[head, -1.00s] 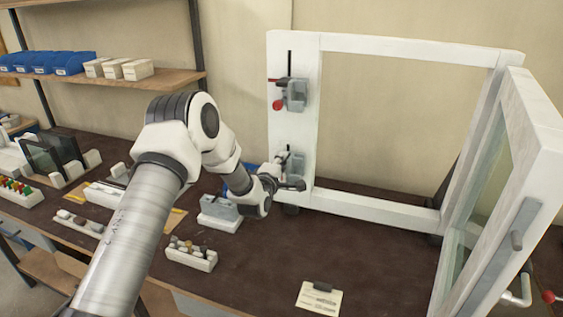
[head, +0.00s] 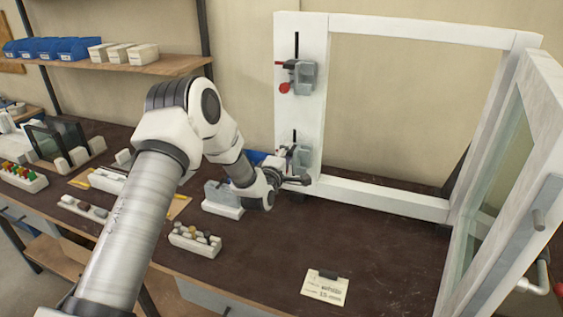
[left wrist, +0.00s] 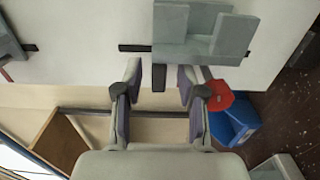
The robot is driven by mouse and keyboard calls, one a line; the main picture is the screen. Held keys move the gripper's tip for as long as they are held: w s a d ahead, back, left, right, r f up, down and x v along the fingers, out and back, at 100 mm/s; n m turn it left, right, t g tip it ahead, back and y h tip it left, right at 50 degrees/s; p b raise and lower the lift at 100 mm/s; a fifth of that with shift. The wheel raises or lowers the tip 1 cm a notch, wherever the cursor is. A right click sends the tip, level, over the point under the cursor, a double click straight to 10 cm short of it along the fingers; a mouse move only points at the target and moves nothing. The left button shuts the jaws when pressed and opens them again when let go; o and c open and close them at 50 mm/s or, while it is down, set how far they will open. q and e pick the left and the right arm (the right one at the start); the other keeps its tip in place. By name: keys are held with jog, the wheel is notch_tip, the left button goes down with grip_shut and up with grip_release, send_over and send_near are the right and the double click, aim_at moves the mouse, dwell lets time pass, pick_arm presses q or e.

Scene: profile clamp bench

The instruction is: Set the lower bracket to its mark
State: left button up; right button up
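The lower bracket (head: 302,158) is a grey block on the slotted white left upright (head: 286,120) of the frame. It also shows at the top of the left wrist view (left wrist: 200,38), with a short grey stem pointing toward my gripper. My left gripper (head: 297,181) is at the bracket's lower side. In the left wrist view my left gripper (left wrist: 159,88) is open, its two fingers either side of the stem with gaps. A red knob (left wrist: 222,95) is just beyond the right finger. I cannot make out a mark by the slot. My right gripper is not in view.
The upper bracket (head: 302,77) with its red knob sits higher on the same upright. A hinged glazed sash (head: 500,190) stands open at the right. A card (head: 325,288) with small text lies on the dark bench. Block holders (head: 195,240) stand left; the bench centre is clear.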

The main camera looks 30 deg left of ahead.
pick_arm(q)
jog(key=v, duration=1)
jog(key=shift+s, duration=0.25)
jog(key=shift+f, duration=0.1)
